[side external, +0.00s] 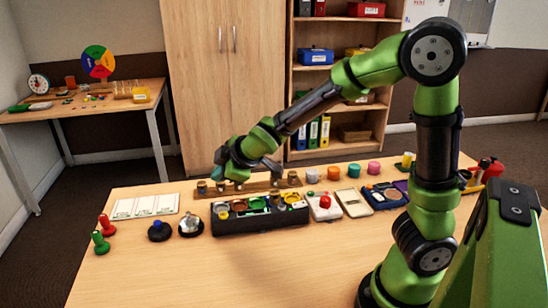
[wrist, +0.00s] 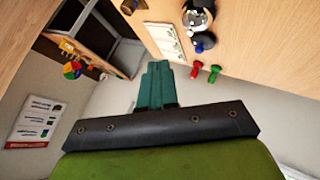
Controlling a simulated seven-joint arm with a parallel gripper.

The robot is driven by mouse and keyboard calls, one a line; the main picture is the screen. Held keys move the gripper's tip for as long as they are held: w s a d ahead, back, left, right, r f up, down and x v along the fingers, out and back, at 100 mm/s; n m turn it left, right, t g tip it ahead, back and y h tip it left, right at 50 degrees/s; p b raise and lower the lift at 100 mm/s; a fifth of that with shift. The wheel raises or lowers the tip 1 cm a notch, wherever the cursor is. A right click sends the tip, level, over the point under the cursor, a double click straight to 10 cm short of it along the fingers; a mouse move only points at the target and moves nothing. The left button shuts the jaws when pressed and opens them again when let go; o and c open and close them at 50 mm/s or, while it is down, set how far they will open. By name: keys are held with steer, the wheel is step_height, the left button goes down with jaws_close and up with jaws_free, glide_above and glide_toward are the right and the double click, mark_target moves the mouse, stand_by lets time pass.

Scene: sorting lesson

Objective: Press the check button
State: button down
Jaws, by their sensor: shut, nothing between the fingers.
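A red button on a white box (side external: 325,205) stands right of the black sorting tray. A black round base with a blue knob (side external: 160,231) stands at the left front, beside a silver bell (side external: 191,225). I cannot tell by label which is the check button. My gripper (side external: 218,170) is above the back left of the tray, near the wooden peg rail, apart from all these buttons. In the wrist view its teal fingers (wrist: 158,68) are together and empty. The bell (wrist: 198,16) and blue-knobbed base (wrist: 204,41) also show there, at the top.
The black tray (side external: 260,224) holds several coloured pieces. A wooden rail with several pegs (side external: 262,185) runs behind it. The front table is clear.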

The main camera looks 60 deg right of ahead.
mark_target(226, 216)
steer(key=shift+f, duration=4.45)
steer(key=shift+f, duration=0.1)
steer(key=shift+f, duration=0.3)
steer(key=shift+f, duration=0.45)
steer(key=shift+r, duration=0.9)
